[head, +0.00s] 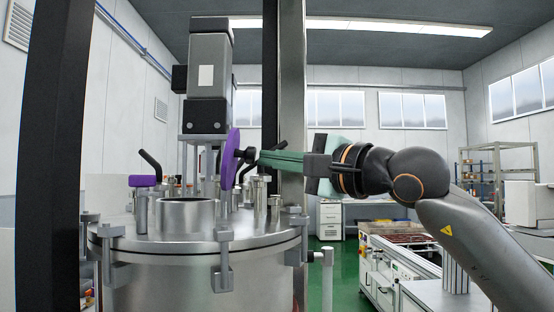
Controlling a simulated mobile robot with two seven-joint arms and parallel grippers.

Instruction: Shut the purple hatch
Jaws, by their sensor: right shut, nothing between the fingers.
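The purple hatch (231,159) is a round disc standing open, tilted up on edge at the right of the round steel opening (185,211) on the tank's lid. A dark knob or handle (245,155) sticks out from its right face. My right gripper (264,158) comes in from the right with long green fingers. They are shut and empty, and their tips are at or very near the dark handle; I cannot tell whether they touch it. My left gripper is not in view.
The steel tank lid (250,238) carries clamps around its rim and several upright fittings. A second purple cap (143,181) sits at the left. A grey motor (209,75) rises behind. A steel post (291,90) stands behind my right gripper, and a dark post (54,150) stands at the left.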

